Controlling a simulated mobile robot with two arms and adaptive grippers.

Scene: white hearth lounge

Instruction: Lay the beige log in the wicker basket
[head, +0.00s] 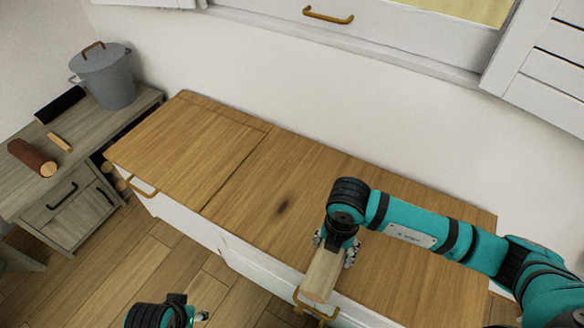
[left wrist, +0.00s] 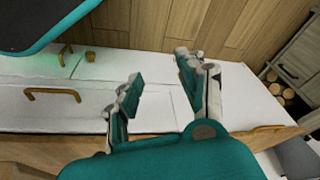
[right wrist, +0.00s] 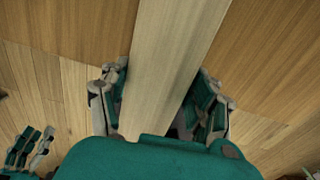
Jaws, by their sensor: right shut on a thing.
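The beige log (head: 321,276) is a pale, straight-sided piece of wood. My right gripper (head: 336,250) is shut on it, at the front edge of the wooden bench top (head: 225,150). In the right wrist view the log (right wrist: 165,60) runs lengthwise between the two fingers. Its distance from the bench is hard to judge. My left gripper (left wrist: 160,82) is open and empty in front of the white bench front; only part of it shows at the bottom of the head view. I see no wicker basket in any view.
A grey side table (head: 85,150) at left holds a grey lidded bucket (head: 105,75), a reddish-brown log (head: 32,157), a black roll (head: 60,104) and a small tan stick (head: 60,142). Several cut logs (left wrist: 279,88) sit in a low opening. Most of the bench top is clear.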

